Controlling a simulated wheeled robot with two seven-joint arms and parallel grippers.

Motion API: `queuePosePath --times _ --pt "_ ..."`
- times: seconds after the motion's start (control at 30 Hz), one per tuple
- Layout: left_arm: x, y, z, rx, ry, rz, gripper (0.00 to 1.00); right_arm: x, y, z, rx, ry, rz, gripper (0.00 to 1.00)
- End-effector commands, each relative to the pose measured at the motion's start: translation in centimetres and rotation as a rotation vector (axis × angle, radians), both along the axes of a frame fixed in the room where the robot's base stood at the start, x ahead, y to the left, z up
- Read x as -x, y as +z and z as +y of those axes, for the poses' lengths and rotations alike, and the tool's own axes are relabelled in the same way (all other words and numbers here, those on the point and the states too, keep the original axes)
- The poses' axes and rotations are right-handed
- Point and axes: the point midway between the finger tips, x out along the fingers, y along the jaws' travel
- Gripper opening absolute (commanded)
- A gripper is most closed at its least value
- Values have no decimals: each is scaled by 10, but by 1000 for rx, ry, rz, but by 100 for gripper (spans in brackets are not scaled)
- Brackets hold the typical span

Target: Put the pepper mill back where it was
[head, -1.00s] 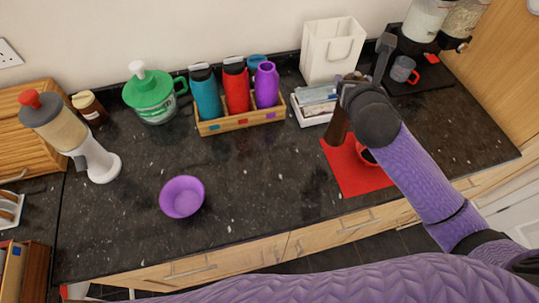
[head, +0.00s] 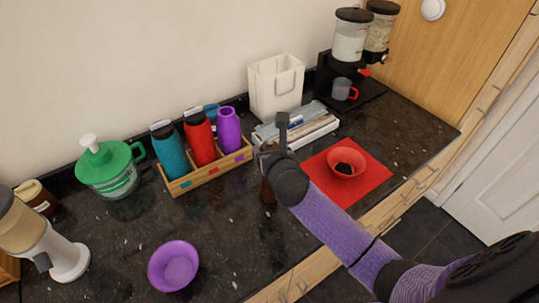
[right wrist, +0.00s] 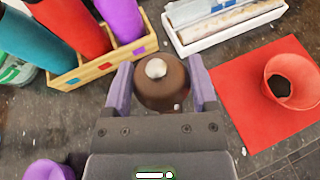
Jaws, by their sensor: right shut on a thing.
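The pepper mill (right wrist: 160,88) is dark brown with a silver knob on top. In the right wrist view it sits between the two fingers of my right gripper (right wrist: 160,92), which is shut on it. In the head view the brown mill (head: 267,190) shows partly below my right gripper (head: 268,152); the hand hides the rest. It is upright or nearly so, left of the red mat (head: 372,183). I cannot tell whether its base touches the counter. My left gripper is not in view.
A red bowl (head: 347,161) with dark contents stands on the mat. Behind the mill are a wooden bottle crate (head: 213,173) and a white tray of boxes (head: 318,136). A purple bowl (head: 173,266) stands front left. Dark counter (head: 225,215) is clear between bowl and mill.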

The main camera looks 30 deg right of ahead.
Motion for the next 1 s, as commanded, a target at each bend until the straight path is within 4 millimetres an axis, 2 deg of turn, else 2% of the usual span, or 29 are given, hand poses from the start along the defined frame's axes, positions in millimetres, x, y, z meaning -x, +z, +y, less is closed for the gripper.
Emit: queuePosePath --times 0.3,0.33,0.4,0.43,0.73,0.87,1.0 --pt "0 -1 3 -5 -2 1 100 0 -2 0 2 1 -3 0" --pt "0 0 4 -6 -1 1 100 0 -1 0 2 1 -2 81" --pt "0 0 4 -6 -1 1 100 0 -1 0 1 0 -2 96" --pt "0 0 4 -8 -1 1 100 0 -1 0 1 0 -2 100" --pt "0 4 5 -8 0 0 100 4 4 0 1 0 0 100" --pt "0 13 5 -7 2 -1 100 27 16 6 1 3 -1 100" --pt "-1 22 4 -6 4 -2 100 60 30 12 2 3 -1 100"
